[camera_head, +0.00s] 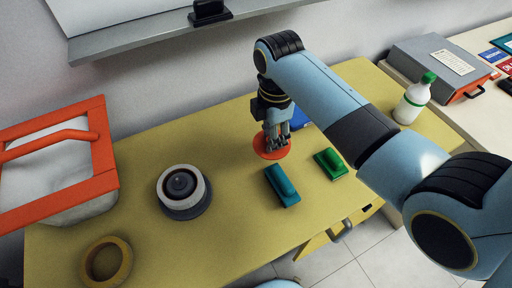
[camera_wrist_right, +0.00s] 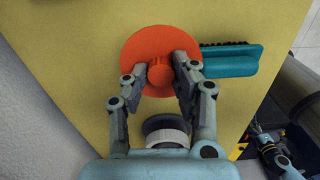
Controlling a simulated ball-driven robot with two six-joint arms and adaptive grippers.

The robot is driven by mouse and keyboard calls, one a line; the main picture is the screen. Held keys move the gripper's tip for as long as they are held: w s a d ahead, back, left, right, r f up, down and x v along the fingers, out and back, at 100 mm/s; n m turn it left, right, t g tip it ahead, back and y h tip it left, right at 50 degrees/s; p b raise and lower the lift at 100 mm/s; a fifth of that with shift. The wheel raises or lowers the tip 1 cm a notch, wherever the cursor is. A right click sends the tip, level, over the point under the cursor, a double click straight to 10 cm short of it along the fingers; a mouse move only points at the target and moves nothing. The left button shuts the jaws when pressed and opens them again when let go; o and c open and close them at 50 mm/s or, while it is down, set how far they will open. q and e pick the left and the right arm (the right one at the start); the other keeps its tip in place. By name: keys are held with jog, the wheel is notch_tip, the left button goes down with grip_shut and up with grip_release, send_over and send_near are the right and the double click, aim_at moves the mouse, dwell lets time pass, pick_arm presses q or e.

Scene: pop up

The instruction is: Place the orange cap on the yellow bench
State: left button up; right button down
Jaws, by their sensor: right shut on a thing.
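The orange cap (camera_head: 262,150) is a flat round disc with a small knob. It is at the yellow bench top (camera_head: 225,215), near the middle; I cannot tell whether it touches the surface. My right gripper (camera_head: 275,146) points down at it. In the right wrist view the cap (camera_wrist_right: 136,50) lies between the fingers of my right gripper (camera_wrist_right: 160,75), which are shut on its knob. My left gripper does not show in the head view.
A grey and white round item (camera_head: 184,192), a yellow ring (camera_head: 106,262) and an orange-framed bin (camera_head: 105,160) are to the left. A white bottle (camera_head: 412,103) stands at right.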

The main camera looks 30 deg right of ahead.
aim_at(258, 141)
jog(key=w+a+f, duration=0.2)
jog(key=shift+a+f, duration=0.15)
jog(key=shift+a, duration=0.2)
notch_tip(258, 141, down, 3)
jog(key=shift+f, duration=0.45)
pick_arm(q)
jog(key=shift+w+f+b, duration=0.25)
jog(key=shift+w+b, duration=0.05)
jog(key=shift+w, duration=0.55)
pick_arm(e)
jog(key=shift+f, duration=0.15)
jog(key=c, duration=1.1)
grip_release()
jog(key=shift+o, duration=0.2)
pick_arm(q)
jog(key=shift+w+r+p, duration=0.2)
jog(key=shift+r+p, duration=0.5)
pick_arm(e)
notch_tip(258, 141, up, 12)
jog(key=shift+r, duration=0.15)
